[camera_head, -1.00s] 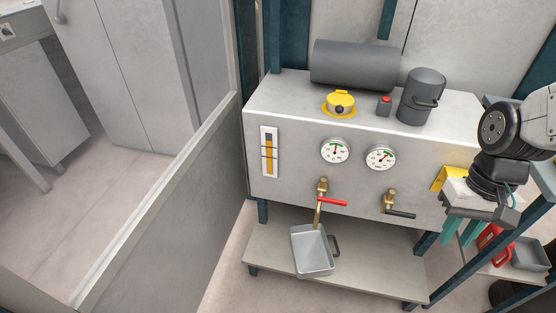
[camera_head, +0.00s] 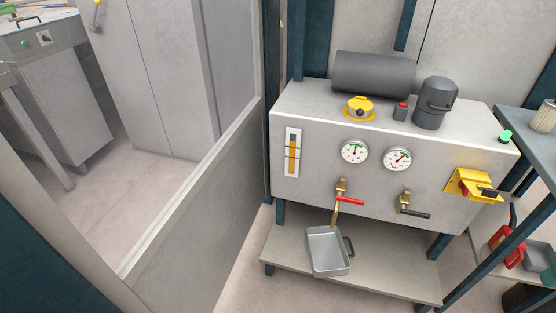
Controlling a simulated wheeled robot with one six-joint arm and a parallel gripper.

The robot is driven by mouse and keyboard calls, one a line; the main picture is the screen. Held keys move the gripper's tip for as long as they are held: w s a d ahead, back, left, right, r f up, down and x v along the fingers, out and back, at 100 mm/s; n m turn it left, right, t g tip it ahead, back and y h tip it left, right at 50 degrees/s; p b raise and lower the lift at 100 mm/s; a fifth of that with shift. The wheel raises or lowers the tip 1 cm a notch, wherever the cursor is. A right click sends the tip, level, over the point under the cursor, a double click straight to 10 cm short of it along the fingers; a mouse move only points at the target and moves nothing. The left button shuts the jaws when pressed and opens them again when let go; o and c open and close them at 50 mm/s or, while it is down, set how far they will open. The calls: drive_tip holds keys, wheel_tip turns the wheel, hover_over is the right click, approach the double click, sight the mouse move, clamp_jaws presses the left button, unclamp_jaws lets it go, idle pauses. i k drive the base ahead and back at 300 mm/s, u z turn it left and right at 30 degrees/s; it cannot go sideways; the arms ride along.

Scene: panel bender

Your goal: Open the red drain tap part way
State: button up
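The red drain tap is a brass valve (camera_head: 341,187) with a red lever handle (camera_head: 350,201), low on the front of the grey hydraulic tank (camera_head: 310,195). The lever points to the right, about level. A brass spout (camera_head: 335,216) runs down from the valve toward a grey metal pan (camera_head: 328,251) on the shelf below. A second brass valve (camera_head: 405,199) with a black lever (camera_head: 415,213) sits to its right. My gripper is not in view.
A sight gauge (camera_head: 292,153) and two dials (camera_head: 354,151) are on the tank front. A yellow lockout-like bracket (camera_head: 474,185) juts out at right. A low shelf (camera_head: 380,275) lies beneath. A grey partition (camera_head: 195,218) stands to the left. A red can (camera_head: 506,247) stands lower right.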

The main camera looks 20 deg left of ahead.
sight(339, 197)
drive_tip(key=u, duration=0.35)
drive_tip(key=k, duration=0.7)
drive_tip(key=z, duration=0.3)
drive_tip(key=i, duration=1.55)
drive_tip(key=u, duration=0.7)
